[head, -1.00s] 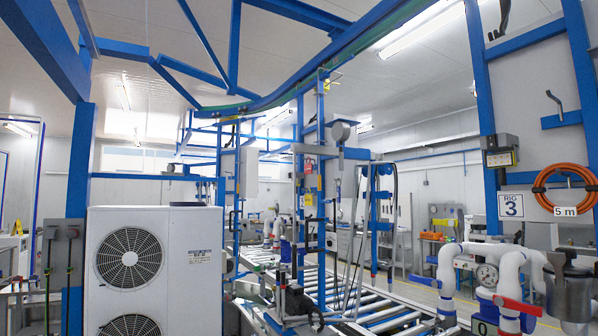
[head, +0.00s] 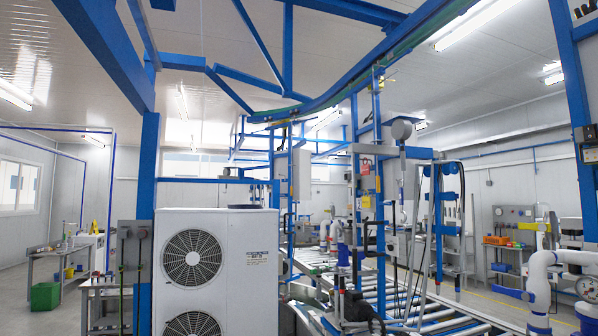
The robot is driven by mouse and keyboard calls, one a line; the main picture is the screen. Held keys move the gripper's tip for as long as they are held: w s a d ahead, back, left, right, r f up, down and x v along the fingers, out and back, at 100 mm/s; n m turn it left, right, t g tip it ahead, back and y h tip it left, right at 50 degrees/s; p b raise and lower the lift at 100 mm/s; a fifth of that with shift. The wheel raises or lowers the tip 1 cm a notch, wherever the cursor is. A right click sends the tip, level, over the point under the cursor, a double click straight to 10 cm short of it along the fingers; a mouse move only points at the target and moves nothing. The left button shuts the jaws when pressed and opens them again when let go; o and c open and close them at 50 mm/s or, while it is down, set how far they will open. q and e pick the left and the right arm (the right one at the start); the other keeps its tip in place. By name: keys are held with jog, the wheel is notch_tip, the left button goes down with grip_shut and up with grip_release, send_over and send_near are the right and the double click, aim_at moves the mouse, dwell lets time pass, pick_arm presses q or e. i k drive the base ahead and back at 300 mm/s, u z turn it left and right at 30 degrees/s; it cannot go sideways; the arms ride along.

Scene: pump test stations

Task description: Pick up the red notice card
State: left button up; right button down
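A small red card-like patch (head: 366,167) hangs on a blue upright post in the middle of the head view, above a yellow patch (head: 366,201). It is too small to read, so I cannot tell for sure that it is the red notice card. Neither of my grippers is in view.
A white cabinet with fans (head: 216,270) stands in front, left of centre, beside a blue post (head: 148,215). A roller conveyor (head: 440,318) runs behind and to its right. White jointed piping or arms (head: 541,283) stand at the right. Open floor (head: 65,318) shows at left.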

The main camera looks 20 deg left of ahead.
aim_at(365, 169)
jog(key=u, duration=0.3)
jog(key=i, duration=0.6)
jog(key=u, duration=0.8)
jog(key=i, duration=4.55)
jog(key=z, duration=1)
